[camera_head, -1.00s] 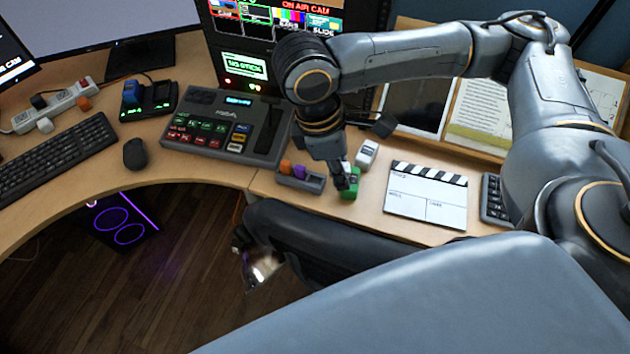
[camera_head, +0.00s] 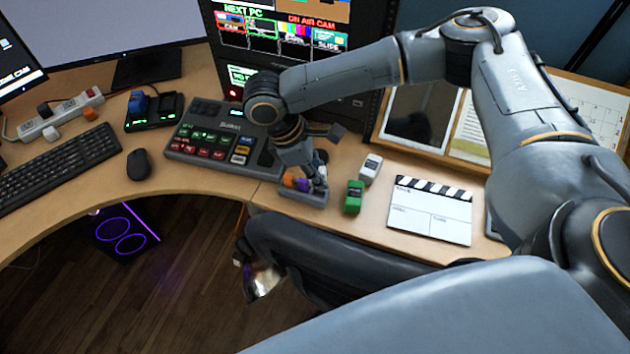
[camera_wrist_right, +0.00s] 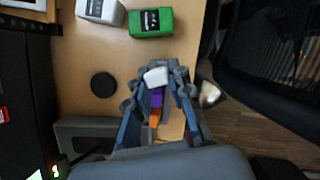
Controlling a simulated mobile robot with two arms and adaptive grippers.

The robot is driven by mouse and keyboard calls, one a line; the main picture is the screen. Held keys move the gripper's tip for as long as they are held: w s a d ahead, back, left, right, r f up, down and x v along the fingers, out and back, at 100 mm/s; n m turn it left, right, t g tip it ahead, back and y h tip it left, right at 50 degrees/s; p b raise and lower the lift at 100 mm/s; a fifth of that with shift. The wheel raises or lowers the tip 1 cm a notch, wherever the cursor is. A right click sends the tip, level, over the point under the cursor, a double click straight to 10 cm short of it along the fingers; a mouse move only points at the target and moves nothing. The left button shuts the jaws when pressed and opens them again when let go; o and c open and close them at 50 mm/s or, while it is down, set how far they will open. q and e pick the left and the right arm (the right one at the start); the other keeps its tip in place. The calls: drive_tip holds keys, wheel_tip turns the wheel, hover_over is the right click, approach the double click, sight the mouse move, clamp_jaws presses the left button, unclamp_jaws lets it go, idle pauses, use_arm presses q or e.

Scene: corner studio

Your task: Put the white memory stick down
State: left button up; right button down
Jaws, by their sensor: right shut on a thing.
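The white memory stick (camera_wrist_right: 156,77) shows between the fingertips of my right gripper (camera_wrist_right: 158,82) in the right wrist view. My right gripper (camera_head: 318,184) is shut on it and is over the small grey holder (camera_head: 308,198) in the head view. The gripper hides most of the stick there. A purple stick (camera_wrist_right: 156,101) and an orange stick (camera_wrist_right: 154,117) show just behind the white one; the orange one (camera_head: 289,180) also shows at the holder's left end. Whether the white stick touches the holder is hidden. My left gripper is not in view.
A green block (camera_head: 354,197) and a white block (camera_head: 371,168) stand right of the holder. A clapperboard (camera_head: 430,215) lies farther right. The control panel (camera_head: 215,145) is close on the left. A dark chair (camera_head: 330,255) is in front of the desk edge.

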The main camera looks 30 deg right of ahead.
drive_tip(key=shift+w+a+f, duration=0.1)
drive_tip(key=shift+w+f, duration=0.3)
drive_tip(key=shift+f, duration=0.1)
drive_tip(key=shift+w+f, duration=0.15)
drive_tip(key=shift+f, duration=1.55)
drive_tip(key=shift+f, duration=0.15)
drive_tip(key=shift+f, duration=0.3)
drive_tip(key=c, duration=1.2)
unclamp_jaws()
drive_tip(key=shift+r, duration=0.15)
drive_tip(key=shift+r, duration=0.25)
drive_tip(key=v, duration=1.2)
